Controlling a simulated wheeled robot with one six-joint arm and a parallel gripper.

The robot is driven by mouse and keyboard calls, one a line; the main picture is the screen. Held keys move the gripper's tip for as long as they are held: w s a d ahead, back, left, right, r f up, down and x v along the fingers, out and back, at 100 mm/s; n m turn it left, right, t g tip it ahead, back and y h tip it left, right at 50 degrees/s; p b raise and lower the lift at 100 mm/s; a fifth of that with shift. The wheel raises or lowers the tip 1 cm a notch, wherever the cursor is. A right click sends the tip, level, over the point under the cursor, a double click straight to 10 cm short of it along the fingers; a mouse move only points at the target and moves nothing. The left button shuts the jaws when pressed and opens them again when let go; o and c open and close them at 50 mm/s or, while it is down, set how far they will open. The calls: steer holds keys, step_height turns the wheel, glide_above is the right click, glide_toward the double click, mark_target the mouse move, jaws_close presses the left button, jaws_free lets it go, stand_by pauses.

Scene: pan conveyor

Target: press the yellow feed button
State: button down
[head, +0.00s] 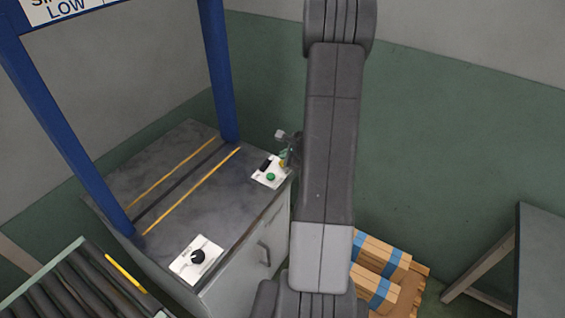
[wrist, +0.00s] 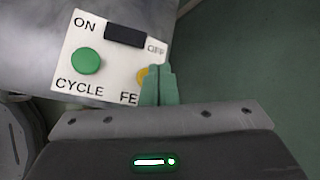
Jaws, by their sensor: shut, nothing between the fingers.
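The yellow feed button (wrist: 142,75) sits on a white control plate (wrist: 112,50), right of the green cycle button (wrist: 86,61). In the wrist view my gripper (wrist: 158,70) is shut and empty, its green fingertips overlapping the right side of the yellow button and part of its label. In the head view the yellow button (head: 282,163) shows on the plate at the cabinet's right corner, with my gripper (head: 284,153) right by it. I cannot tell whether the fingertips touch the button.
A black rocker switch (wrist: 125,34) marked ON and OFF sits above the buttons. A black knob (head: 198,257) is on another plate at the cabinet's front. Blue posts (head: 218,70) rise from the cabinet top. A roller conveyor (head: 75,290) stands at left, strapped wood (head: 385,265) at right.

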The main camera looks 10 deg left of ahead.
steer(key=shift+f, duration=0.15)
steer(key=shift+f+b, duration=0.25)
steer(key=shift+b, duration=0.35)
steer(key=shift+f+b, duration=0.5)
steer(key=shift+b, duration=0.1)
stand_by(0.7)
steer(key=shift+r, duration=0.1)
steer(key=shift+r+p, duration=0.65)
steer(key=shift+r, duration=0.15)
step_height(320, 180, up, 5)
steer(key=p, duration=0.4)
steer(key=shift+r, duration=0.1)
stand_by(0.9)
